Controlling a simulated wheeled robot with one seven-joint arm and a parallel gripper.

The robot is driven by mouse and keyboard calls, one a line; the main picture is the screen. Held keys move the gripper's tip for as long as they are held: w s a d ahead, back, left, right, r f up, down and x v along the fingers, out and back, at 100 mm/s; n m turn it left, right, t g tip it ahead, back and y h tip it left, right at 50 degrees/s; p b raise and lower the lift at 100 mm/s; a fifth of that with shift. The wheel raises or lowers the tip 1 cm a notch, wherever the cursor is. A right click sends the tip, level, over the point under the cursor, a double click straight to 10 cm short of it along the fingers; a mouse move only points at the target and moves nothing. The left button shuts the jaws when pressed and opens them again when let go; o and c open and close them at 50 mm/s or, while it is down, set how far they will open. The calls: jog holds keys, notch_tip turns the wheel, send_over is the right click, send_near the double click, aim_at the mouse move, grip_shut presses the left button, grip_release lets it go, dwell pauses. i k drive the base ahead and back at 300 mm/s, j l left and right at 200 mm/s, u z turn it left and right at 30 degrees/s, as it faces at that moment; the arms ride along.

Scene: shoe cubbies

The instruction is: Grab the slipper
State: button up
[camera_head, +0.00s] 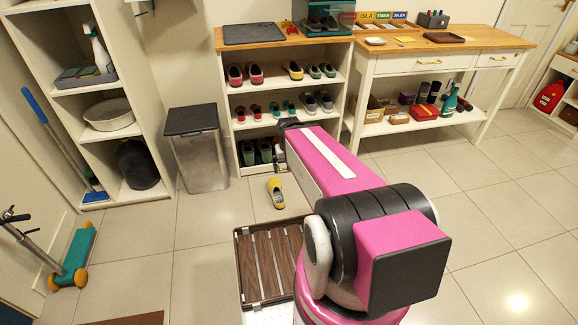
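A yellow slipper-like shoe (276,193) with a dark opening lies alone on the tiled floor, in front of the shoe cubby. Several pairs of shoes stand in the cubby, including red ones (245,75) on the upper shelf and dark green ones (256,152) at the bottom. My pink arm reaches forward toward the cubby. My gripper (279,158) is at its far end, small and mostly hidden behind the arm, beyond the yellow shoe and near the bottom shelf. Its fingers are not clear enough to tell open from shut.
The white shoe cubby (345,100) stands against the wall, with a bin (196,148) to its left. A wooden slatted rack (268,262) lies close by on the floor. A table (440,60) stands right, and a scooter (70,262) left. Floor around the yellow shoe is clear.

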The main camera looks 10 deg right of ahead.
aim_at(295, 71)
jog(key=i+j+z, duration=0.4)
jog(key=j, duration=0.2)
jog(key=i+j+z, duration=0.2)
jog(key=j, duration=0.15)
jog(key=k, duration=0.1)
